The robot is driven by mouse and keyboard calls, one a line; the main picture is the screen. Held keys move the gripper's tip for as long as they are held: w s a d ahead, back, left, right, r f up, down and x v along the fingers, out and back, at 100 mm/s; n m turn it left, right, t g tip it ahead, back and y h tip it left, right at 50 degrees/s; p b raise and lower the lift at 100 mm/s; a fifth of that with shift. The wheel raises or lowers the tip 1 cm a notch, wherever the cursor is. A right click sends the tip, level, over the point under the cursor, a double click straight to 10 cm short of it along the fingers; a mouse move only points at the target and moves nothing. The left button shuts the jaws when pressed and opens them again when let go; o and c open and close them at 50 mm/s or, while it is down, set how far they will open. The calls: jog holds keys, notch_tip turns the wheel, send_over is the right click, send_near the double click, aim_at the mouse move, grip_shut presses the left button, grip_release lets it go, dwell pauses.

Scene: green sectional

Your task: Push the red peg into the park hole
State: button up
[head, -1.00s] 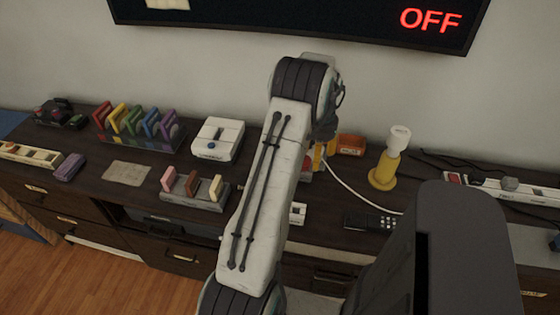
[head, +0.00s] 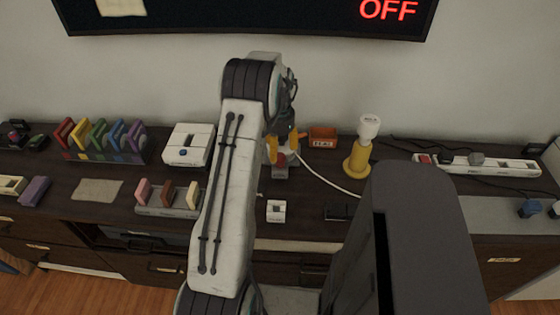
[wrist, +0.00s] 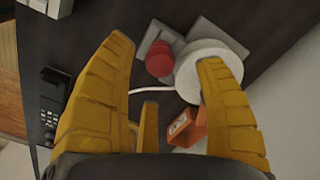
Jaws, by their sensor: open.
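The red peg (wrist: 160,58) is a short red cylinder on a grey base in the wrist view, between the fingertip ends of my gripper (wrist: 165,50) and apart from both. In the head view the peg (head: 281,159) shows just below the yellow fingers of my gripper (head: 282,150), partly hidden. My gripper is open and empty. A small white block (head: 276,211) with a dark recess stands in front of the peg; its label is too small to read. A white block also shows at the wrist view's top left edge (wrist: 50,7). I cannot tell which opening is the park hole.
A white round piece (wrist: 208,70) sits beside the peg, partly behind my right finger. An orange box (head: 322,137), a yellow-and-white stand (head: 360,150), a white cable (head: 325,183) and a dark handset (head: 340,212) are close by. A slotted grey holder (head: 165,208) stands left.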

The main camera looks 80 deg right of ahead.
aim_at(280, 154)
jog(key=shift+s+d+f+p, duration=0.1)
jog(key=shift+f+p, duration=0.15)
jog(key=shift+f, duration=1.1)
jog(key=shift+s+f+p, duration=0.1)
jog(key=shift+f+p, duration=0.15)
jog(key=shift+f, duration=1.1)
jog(key=shift+c, duration=0.4)
jog(key=c, duration=1.2)
jog(key=shift+o, duration=0.2)
jog(key=shift+r, duration=0.2)
